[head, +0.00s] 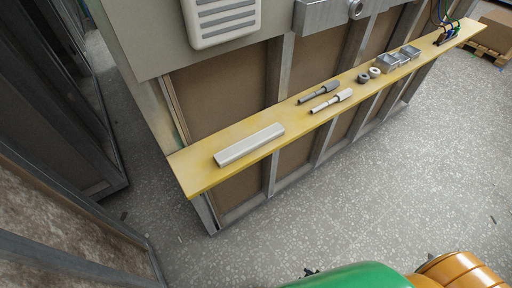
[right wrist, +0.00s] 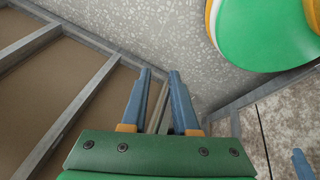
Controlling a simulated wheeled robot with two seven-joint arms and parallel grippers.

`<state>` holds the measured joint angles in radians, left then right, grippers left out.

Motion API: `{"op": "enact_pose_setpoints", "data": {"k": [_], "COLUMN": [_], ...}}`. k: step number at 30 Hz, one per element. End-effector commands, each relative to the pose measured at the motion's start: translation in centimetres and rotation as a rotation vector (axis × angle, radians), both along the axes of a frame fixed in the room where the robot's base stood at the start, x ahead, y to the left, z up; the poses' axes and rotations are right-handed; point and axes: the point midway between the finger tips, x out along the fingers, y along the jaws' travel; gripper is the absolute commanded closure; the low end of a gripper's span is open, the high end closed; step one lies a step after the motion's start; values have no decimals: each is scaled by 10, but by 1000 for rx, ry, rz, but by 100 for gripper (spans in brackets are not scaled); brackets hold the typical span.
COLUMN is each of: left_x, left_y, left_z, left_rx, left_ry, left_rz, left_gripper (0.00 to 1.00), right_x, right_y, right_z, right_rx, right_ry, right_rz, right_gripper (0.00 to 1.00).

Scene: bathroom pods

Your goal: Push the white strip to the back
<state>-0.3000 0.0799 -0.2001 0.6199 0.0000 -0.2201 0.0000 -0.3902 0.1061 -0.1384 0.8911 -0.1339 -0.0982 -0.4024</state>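The white strip (head: 249,145) is a long pale bar. It lies on the left end of the yellow shelf (head: 192,179), slanted along it and close to the front edge, with some bare shelf behind it. My right gripper (right wrist: 160,72) shows in the right wrist view with its two blue fingers apart and nothing held between them. The strip is not in that view, and the gripper is not touching it. In the head view only green and orange parts of my arm show at the bottom, well below the shelf. A blue piece at the right wrist view's lower right edge may be my left gripper.
Grey and white tools (head: 331,101), small rings (head: 363,78) and metal boxes (head: 397,59) stand farther right on the shelf. A framed wall with a white vent (head: 222,20) rises behind. Studs run below the shelf. The speckled floor (head: 330,205) in front is clear.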

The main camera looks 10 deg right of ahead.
Motion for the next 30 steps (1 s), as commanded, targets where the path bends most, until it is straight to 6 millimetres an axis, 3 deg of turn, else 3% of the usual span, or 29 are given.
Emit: {"op": "enact_pose_setpoints", "data": {"k": [1, 2, 3, 5, 6, 9, 12, 17, 30], "left_x": [0, 0, 0, 0, 0, 0, 0, 0, 0], "left_y": [0, 0, 0, 0, 0, 0, 0, 0, 0], "left_z": [-11, -15, -19, -24, -28, -33, -35, -31, -8], "left_rx": [0, 0, 0, 0, 0, 0, 0, 0, 0], "left_ry": [0, 0, 0, 0, 0, 0, 0, 0, -1], "left_rz": [0, 0, 0, 0, 0, 0, 0, 0, 0], "left_gripper": [55, 55, 55, 55, 55, 55, 55, 55, 55], "right_x": [41, 67, 97, 131, 145, 159, 158, 164, 251], "right_y": [-6, -9, -11, -12, -8, 7, 22, 31, 62], "right_z": [21, 43, 78, 137, 176, 257, 304, 325, 325], "right_rx": [-126, -245, -436, -771, -1006, -1556, -1923, -2080, -2071], "right_ry": [-182, -300, -451, -641, -739, -880, -921, -927, -925], "right_rz": [250, 428, 656, 958, 1125, 1412, 1538, 1574, 1569], "right_gripper": [88, 97, 100, 100, 100, 100, 100, 100, 100]}}
